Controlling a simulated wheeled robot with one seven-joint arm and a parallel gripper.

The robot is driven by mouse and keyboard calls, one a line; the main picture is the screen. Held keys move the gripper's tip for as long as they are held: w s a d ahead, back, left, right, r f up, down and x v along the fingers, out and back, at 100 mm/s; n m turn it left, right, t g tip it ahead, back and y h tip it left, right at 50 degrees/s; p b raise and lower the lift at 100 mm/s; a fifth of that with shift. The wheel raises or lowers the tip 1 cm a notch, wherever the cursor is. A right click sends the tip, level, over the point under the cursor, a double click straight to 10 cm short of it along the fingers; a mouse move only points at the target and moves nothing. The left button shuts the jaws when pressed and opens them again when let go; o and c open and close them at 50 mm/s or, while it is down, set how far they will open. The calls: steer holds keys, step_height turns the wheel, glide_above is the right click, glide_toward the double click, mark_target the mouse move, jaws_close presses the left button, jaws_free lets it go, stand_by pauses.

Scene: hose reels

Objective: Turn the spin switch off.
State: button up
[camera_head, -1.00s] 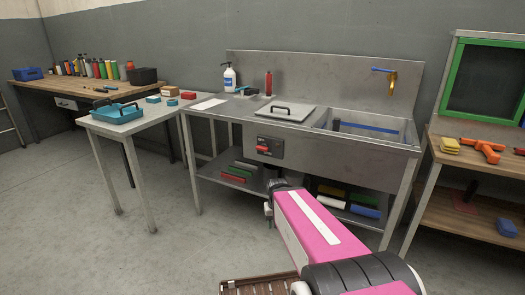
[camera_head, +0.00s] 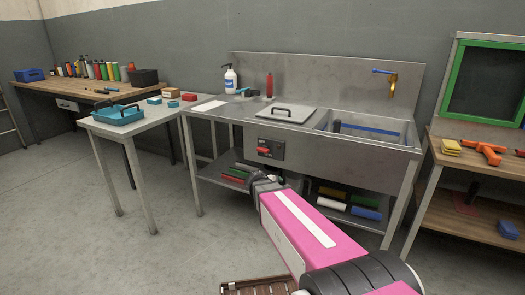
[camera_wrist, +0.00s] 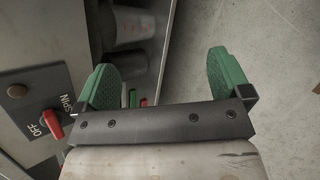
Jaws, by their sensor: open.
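The spin switch (camera_head: 263,151) is a red knob on a dark panel on the front of the steel sink bench. In the wrist view the red knob (camera_wrist: 53,125) is at the left edge, between the words SPIN and OFF. Which word it points to is hard to tell. My gripper (camera_wrist: 161,62) has two green fingers spread wide with nothing between them. The knob lies outside them, beyond the left finger, and is not touched. In the head view my gripper (camera_head: 260,177) is just below the switch panel, mostly hidden behind my pink arm.
The steel sink bench (camera_head: 330,152) has a lid, a basin and a brass tap (camera_head: 391,85) on top. Its lower shelf holds several coloured blocks. A side table with a teal tray (camera_head: 117,114) stands left, a wooden bench right.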

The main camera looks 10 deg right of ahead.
steer(key=w+a+r+n+t+h, duration=0.2)
steer(key=w+a+r+n+t, duration=0.3)
steer(key=w+n, duration=0.35)
steer(key=n+t, duration=0.4)
steer(key=n, duration=0.3)
glide_toward(262, 150)
steer(key=x, duration=1.1)
steer(key=shift+w+a, duration=0.1)
steer(key=shift+w, duration=0.05)
steer(key=c, duration=0.9)
